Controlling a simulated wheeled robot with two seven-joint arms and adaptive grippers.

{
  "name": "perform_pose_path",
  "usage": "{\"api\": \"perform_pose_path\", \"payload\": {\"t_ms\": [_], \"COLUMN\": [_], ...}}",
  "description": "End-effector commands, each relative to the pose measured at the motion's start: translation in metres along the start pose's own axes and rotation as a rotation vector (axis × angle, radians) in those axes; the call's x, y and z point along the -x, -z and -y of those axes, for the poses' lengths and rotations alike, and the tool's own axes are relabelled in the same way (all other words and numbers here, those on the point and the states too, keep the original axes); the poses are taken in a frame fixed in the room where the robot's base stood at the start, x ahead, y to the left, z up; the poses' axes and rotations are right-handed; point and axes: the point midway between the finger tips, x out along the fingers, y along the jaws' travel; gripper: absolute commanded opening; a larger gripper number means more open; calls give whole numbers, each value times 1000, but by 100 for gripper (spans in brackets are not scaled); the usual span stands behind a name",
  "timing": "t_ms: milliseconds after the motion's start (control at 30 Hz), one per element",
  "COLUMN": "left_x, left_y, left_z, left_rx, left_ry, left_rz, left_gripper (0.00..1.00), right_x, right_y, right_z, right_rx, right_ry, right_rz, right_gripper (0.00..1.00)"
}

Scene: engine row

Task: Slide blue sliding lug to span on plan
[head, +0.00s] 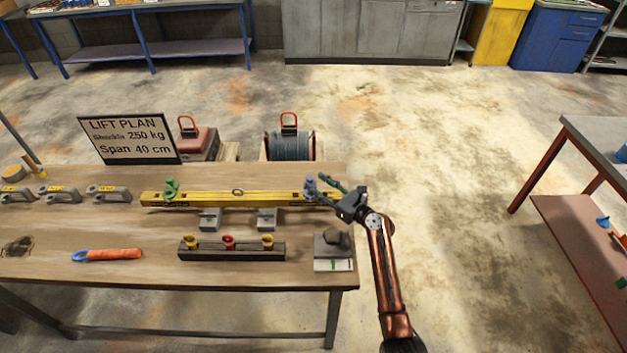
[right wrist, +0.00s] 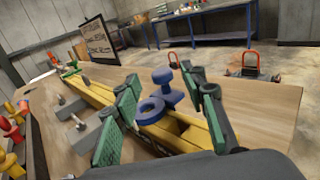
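A yellow spreader beam (head: 215,198) lies across two grey blocks on the table. The blue sliding lug (head: 310,186) is near its right end; a green lug (head: 170,187) is near its left end. The plan sign (head: 126,138) reads "Span 40 cm" and "Shackle 250 kg". My right gripper (head: 323,189) reaches the lug from the right. In the right wrist view, the blue lug (right wrist: 152,108), with a ring and knob, stands between its green-padded fingers (right wrist: 160,108). The fingers are apart, with a visible gap on the right side. My left gripper is not in view.
Grey shackles (head: 110,194) lie at the left. A dark rack (head: 230,254) with coloured pieces stands in front of the beam, and an orange-handled tool (head: 112,255) lies left of it. A grey block (head: 333,245) stands at the front right. Bare wood lies between.

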Motion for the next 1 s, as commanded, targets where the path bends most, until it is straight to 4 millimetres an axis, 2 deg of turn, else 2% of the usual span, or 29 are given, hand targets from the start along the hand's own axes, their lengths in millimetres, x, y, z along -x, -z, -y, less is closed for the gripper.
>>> {"api": "perform_pose_path", "payload": {"t_ms": [67, 200, 400, 567, 1000], "left_x": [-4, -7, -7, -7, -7], "left_y": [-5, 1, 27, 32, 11], "left_z": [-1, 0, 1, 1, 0], "left_rx": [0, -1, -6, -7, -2], "left_ry": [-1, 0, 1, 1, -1], "left_rz": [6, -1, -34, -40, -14], "left_gripper": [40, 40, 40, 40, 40], "right_x": [-12, -23, -27, -27, -27], "right_y": [2, 1, 1, 1, 1], "right_z": [0, 2, 2, 2, 2], "right_rx": [0, 1, 1, 1, 1], "right_ry": [-1, 2, 3, 3, 3], "right_rz": [-1, -1, -2, -2, -1], "right_gripper": [39, 39, 39, 38, 8]}}
